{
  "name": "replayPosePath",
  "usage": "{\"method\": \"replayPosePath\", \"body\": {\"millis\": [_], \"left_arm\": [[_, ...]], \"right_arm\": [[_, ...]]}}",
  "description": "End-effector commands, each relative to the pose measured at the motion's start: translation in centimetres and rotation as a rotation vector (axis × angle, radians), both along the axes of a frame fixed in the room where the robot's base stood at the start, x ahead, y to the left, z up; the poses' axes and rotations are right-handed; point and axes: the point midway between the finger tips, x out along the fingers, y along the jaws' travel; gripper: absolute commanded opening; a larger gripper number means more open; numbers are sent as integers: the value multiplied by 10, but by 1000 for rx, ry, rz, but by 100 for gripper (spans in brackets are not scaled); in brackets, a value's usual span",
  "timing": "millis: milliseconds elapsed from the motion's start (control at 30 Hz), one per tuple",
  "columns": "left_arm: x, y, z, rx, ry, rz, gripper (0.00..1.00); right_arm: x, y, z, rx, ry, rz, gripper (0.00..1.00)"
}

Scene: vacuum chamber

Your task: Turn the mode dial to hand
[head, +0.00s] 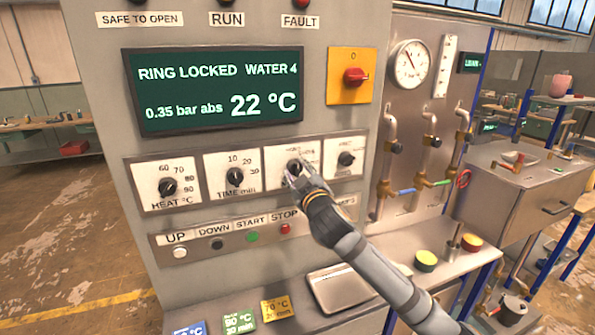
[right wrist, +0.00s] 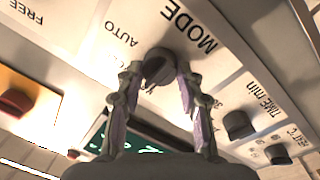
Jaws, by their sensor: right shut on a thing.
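The mode dial (head: 294,166) is a black round knob on a white plate, third in the row of dials on the grey control panel. In the right wrist view the dial (right wrist: 160,66) sits between my fingertips, under the words MODE and AUTO, which appear tilted and upside down. My right gripper (head: 293,180) reaches in from the lower right, and its two fingers (right wrist: 158,80) are closed on the sides of the dial. They hide part of the plate; I cannot read a HAND mark or tell where the pointer stands. My left gripper is not in view.
The time dial (head: 235,177) and heat dial (head: 167,187) are to the left, and another dial (head: 346,159) is close on the right. Push buttons (head: 252,236) run below. A display (head: 218,90) and a red switch (head: 355,76) on yellow are above.

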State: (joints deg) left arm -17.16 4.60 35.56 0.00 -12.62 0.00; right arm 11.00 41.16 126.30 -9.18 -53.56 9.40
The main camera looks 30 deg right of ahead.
Motion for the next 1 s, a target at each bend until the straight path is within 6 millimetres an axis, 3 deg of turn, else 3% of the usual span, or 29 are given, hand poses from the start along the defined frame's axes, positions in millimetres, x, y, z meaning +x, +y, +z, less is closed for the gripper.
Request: {"method": "replayPosePath", "body": {"millis": [633, 667, 700, 833, 1000], "left_arm": [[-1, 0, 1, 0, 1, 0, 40], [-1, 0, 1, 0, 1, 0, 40], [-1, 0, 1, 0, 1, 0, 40], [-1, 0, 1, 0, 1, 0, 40], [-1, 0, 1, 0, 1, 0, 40]], "right_arm": [[0, 0, 0, -56, 13, -1, 5], [0, 0, 0, -55, 13, 0, 38], [0, 0, 0, -55, 13, 0, 44], [0, 0, 0, -54, 13, 0, 60], [0, 0, 0, -53, 12, 0, 60]]}}
